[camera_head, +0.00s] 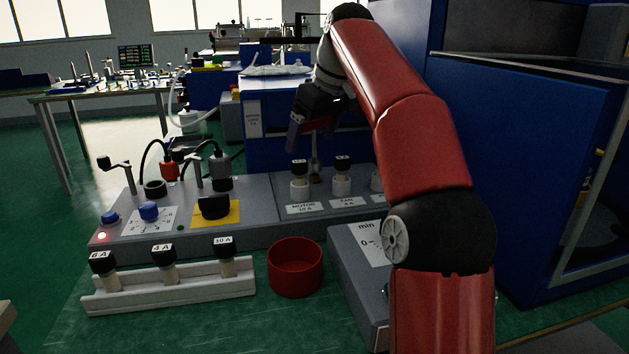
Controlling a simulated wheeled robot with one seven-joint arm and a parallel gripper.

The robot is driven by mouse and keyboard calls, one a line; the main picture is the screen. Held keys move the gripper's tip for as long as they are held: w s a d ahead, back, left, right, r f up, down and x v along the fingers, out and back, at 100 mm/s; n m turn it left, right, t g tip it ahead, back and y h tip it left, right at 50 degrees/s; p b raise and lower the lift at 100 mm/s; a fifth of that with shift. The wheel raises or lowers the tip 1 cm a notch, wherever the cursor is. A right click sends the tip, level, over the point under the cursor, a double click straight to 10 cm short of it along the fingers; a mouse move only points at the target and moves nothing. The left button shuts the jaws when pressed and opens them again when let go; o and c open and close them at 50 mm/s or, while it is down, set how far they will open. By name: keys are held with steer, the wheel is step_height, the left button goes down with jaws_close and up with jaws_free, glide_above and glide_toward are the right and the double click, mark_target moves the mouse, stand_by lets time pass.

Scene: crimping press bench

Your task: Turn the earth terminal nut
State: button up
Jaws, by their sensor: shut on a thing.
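My gripper (313,136) hangs over the back of the grey control box (254,222), its fingers pointing down. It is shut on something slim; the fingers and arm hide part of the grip. A thin grey upright piece (315,155) shows directly below the fingers. It rises from a small brass-coloured part (316,179) on the box top, between two black-capped fuses. This looks like the earth terminal, but its nut is too small to make out clearly. I cannot tell how far it is turned.
The MOTOR fuse (299,180) and FAN fuse (342,178) stand close on either side. A rack (170,293) with several fuses and a red cup (295,268) stand in front. A blue knob, a black knob on a yellow plate (229,218) and cables occupy the box's left.

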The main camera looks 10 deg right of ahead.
steer(key=shift+f+b, duration=0.95)
steer(key=shift+f, duration=0.15)
stand_by(0.3)
steer(key=m, duration=0.2)
steer(key=m+h+p, duration=0.1)
steer(key=m, duration=0.1)
steer(key=m+h+p, duration=0.1)
steer(key=shift+r+m+t, duration=0.25)
steer(key=shift+m+t, duration=0.15)
steer(key=shift+m+h+p, duration=0.5)
steer(key=shift+m+p, duration=0.25)
steer(key=shift+m, duration=0.25)
steer(key=shift+d+f+m, duration=0.15)
steer(key=shift+f+m, duration=0.05)
steer(key=shift+m, duration=0.1)
steer(key=shift+n, duration=0.4)
steer(key=shift+n+y+p, duration=0.3)
steer(key=shift+n+p, duration=0.2)
steer(key=shift+n, duration=0.2)
